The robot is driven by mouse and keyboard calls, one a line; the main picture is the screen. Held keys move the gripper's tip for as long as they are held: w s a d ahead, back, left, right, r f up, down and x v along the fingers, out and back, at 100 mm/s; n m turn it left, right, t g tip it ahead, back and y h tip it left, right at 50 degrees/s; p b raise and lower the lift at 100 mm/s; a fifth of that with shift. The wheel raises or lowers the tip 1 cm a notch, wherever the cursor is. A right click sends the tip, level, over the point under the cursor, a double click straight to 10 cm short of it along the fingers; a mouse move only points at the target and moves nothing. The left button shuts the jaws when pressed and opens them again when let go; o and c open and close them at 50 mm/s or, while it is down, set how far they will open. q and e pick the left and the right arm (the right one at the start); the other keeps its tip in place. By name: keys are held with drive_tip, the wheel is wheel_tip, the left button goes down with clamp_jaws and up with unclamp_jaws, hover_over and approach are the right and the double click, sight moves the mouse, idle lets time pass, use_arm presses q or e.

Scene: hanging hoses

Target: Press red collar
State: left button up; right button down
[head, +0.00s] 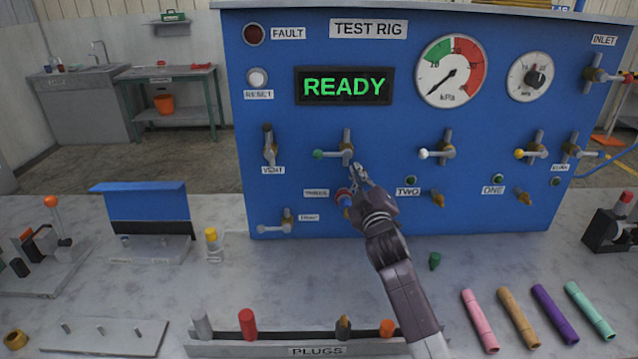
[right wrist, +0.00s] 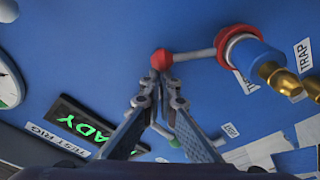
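The red collar (head: 342,193) is a ring on a blue fitting (head: 347,202) on the panel, right of the THREE label. In the right wrist view the collar (right wrist: 240,42) shows at upper right, with the blue fitting and brass ends below it. My right gripper (head: 358,170) is in front of the panel, just above and right of the collar. In the right wrist view its fingers (right wrist: 161,80) converge and look shut, with nothing held. A red knob (right wrist: 162,59) on a grey rod shows just beyond the tips. The tips are apart from the collar. My left gripper is not in view.
A green-knobbed valve (head: 347,143) is just above the gripper. A white-knobbed valve (head: 446,149) is to the right. The display (head: 344,86) reads READY. A plug rack (head: 285,347) and several coloured tubes (head: 553,312) are on the bench. Bench space below the panel is partly clear.

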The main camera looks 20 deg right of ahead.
drive_tip(key=shift+d+f, duration=0.1)
drive_tip(key=shift+f, duration=0.05)
drive_tip(key=r+v, duration=0.1)
drive_tip(key=v, duration=1.1)
drive_tip(key=shift+f, duration=0.25)
drive_tip(key=shift+s, duration=0.1)
